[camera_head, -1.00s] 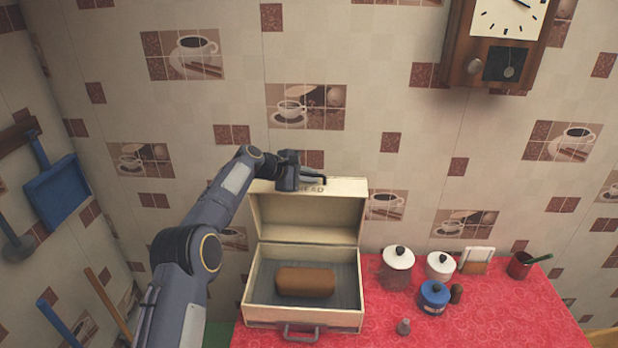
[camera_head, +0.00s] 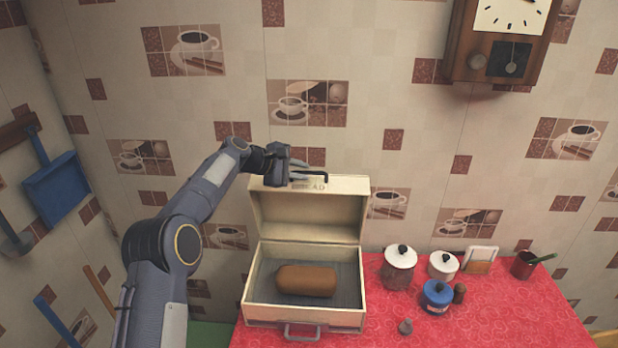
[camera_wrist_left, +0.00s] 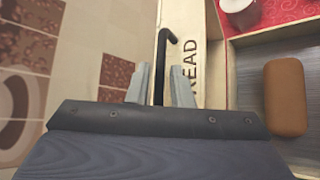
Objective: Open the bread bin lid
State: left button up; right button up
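The cream bread bin (camera_head: 345,319) stands on the counter with its lid (camera_head: 307,217) raised upright at the back. A brown loaf (camera_head: 306,281) lies inside; it also shows in the left wrist view (camera_wrist_left: 285,97). My left gripper (camera_head: 302,172) is at the top of the lid. In the left wrist view its two pale fingers (camera_wrist_left: 160,88) straddle the lid's black bar handle (camera_wrist_left: 163,60), with a small gap on each side. The fingers partly cover the lettering on the lid (camera_wrist_left: 205,32). My right gripper is not in view.
The tiled wall is close behind the lid. A blue dustpan (camera_head: 57,188) hangs at left.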

pick_arm(q)
jog(key=v, duration=0.4)
jog(key=shift+d+b, duration=0.1)
jog(key=shift+b, duration=0.3)
jog(key=s+a+r+m+y, duration=0.1)
jog(key=s+a+r+m, duration=0.15)
jog(key=s, duration=0.45)
jog(key=s+a+r+m+y, duration=0.1)
jog(key=s+a, duration=0.2)
jog(key=s, duration=0.5)
jog(key=s+a+r+m+y, duration=0.1)
jog(key=s+a+r+m, duration=0.15)
jog(key=s, duration=0.45)
jog(key=s+f+m+y, duration=0.1)
jog(key=s+f, duration=0.4)
jog(key=s, duration=0.5)
jog(key=s+a+f+m+g+y, duration=0.1)
jog(key=s+f+m, duration=0.2)
jog(key=s, duration=0.6)
jog(key=s+f+m+y+b, duration=0.1)
jog(key=s+f+m, duration=0.1)
jog(key=s+f, duration=0.4)
jog(key=s, duration=0.4)
jog(key=shift+s+f+g, duration=0.3)
jog(key=shift+s+f, duration=0.05)
